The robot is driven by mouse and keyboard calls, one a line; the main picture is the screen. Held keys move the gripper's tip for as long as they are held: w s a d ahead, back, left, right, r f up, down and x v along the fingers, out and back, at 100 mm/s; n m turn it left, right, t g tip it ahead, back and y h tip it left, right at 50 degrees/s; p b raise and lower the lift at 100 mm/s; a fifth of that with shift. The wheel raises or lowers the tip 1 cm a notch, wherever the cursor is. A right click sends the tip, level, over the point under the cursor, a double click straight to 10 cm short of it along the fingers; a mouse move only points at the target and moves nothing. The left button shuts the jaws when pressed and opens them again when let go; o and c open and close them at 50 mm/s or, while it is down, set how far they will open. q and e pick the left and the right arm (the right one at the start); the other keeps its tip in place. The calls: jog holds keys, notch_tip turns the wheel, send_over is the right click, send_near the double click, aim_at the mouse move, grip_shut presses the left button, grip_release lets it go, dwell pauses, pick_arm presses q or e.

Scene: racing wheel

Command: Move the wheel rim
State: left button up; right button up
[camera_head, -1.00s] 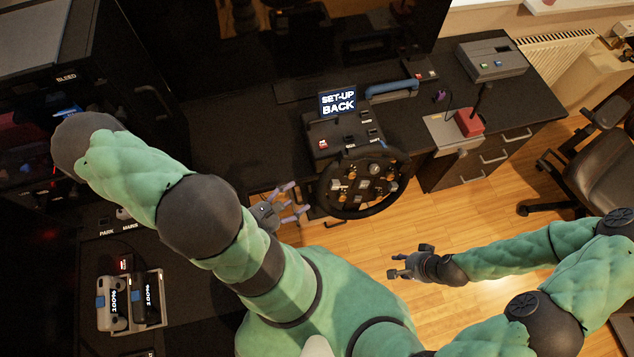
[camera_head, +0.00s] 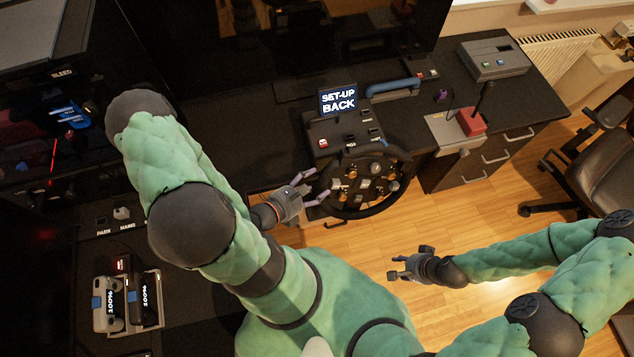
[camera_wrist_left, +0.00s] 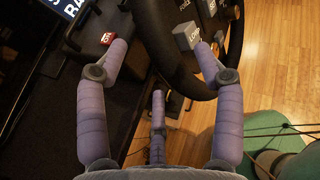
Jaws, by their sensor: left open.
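The wheel rim is the black ring of the racing wheel (camera_head: 362,211), mounted in front of a dark console. My left gripper (camera_head: 313,187) is open at the left side of the rim, with its purple fingers pointing at it. In the left wrist view the dark rim (camera_wrist_left: 168,50) passes between the two upper spread fingers of the gripper (camera_wrist_left: 160,55). I cannot tell whether a finger touches it. My right gripper (camera_head: 396,267) hangs over the floor, below and right of the wheel, with fingers apart and empty.
A lit screen reading "SET-UP BACK" (camera_head: 339,100) stands behind the wheel. A shifter with a red block (camera_head: 471,122) is to the right. A grey box (camera_head: 490,59) sits at the back right, and an office chair (camera_head: 595,165) at the far right. Wooden floor is free below.

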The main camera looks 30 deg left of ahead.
pick_arm(q)
jog(key=shift+x, duration=0.9)
jog(key=shift+d, duration=0.1)
jog(key=shift+c, duration=0.3)
grip_shut()
